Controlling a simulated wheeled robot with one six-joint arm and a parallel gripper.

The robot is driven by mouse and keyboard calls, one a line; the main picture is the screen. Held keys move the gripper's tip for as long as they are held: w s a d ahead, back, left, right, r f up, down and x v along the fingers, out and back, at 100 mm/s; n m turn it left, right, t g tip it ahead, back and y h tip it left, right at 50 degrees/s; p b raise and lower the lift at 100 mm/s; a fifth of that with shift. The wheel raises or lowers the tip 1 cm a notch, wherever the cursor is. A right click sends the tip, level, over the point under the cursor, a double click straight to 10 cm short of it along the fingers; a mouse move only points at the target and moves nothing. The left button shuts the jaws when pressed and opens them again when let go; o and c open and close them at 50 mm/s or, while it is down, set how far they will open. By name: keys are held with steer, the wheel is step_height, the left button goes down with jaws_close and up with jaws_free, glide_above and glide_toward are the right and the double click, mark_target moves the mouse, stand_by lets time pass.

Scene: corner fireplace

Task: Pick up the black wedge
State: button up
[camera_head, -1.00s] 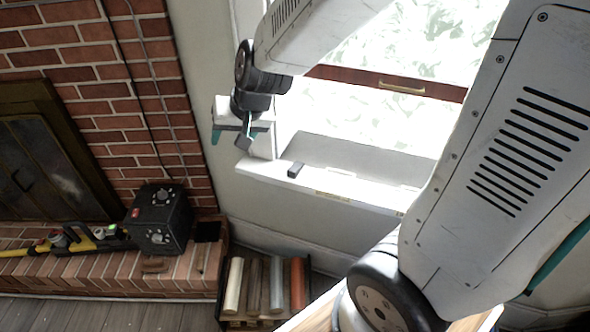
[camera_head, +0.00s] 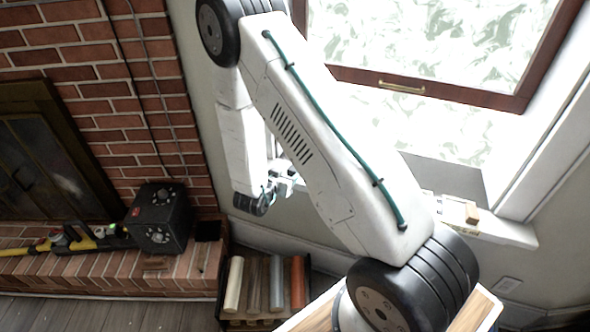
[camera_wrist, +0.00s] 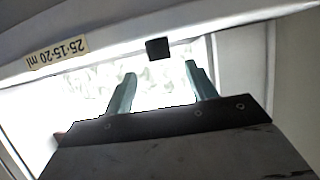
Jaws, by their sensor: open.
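The black wedge shows in the wrist view (camera_wrist: 158,48) as a small dark block at the edge of the white window sill (camera_wrist: 100,45). It lies just beyond my gripper (camera_wrist: 160,70), roughly in line with the gap between the two teal fingers. The fingers are apart with nothing between them. In the head view my gripper (camera_head: 284,180) is partly hidden behind my arm, near the sill. The wedge is hidden behind my arm there.
The window frame (camera_head: 430,92) stands above.

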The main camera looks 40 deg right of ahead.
mark_target(292, 170)
steer(key=x, duration=0.7)
steer(key=shift+w+d+f, duration=0.15)
steer(key=shift+d, duration=0.05)
steer(key=c, duration=1.1)
